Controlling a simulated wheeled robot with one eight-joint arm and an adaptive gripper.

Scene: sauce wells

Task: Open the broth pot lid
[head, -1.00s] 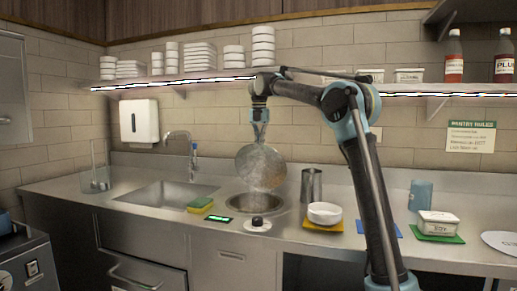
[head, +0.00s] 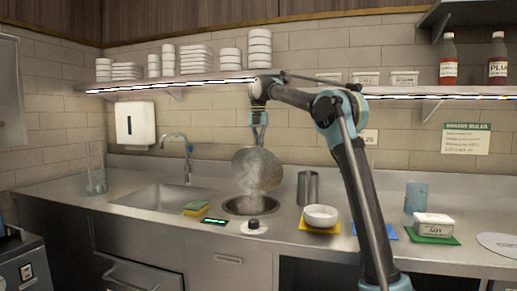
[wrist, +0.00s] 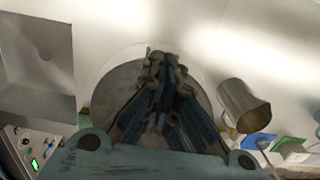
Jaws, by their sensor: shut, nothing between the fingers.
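The broth pot lid (head: 257,170) is a round grey metal disc. It stands tilted up at the back of the round pot well (head: 250,205), whose mouth is uncovered, with steam rising from it. My gripper (head: 259,141) points down at the lid's upper edge, its fingers shut with nothing between them. I cannot tell whether the fingertips touch the lid. In the wrist view, my gripper (wrist: 166,62) covers the middle of the lid (wrist: 112,95), and the well is hidden.
A black knob (head: 253,224) sits in front of the well. A sponge (head: 198,208) and the sink (head: 160,197) are to the left. A metal cup (head: 308,187) and a white bowl (head: 321,215) stand close on the right. A shelf (head: 190,82) runs above.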

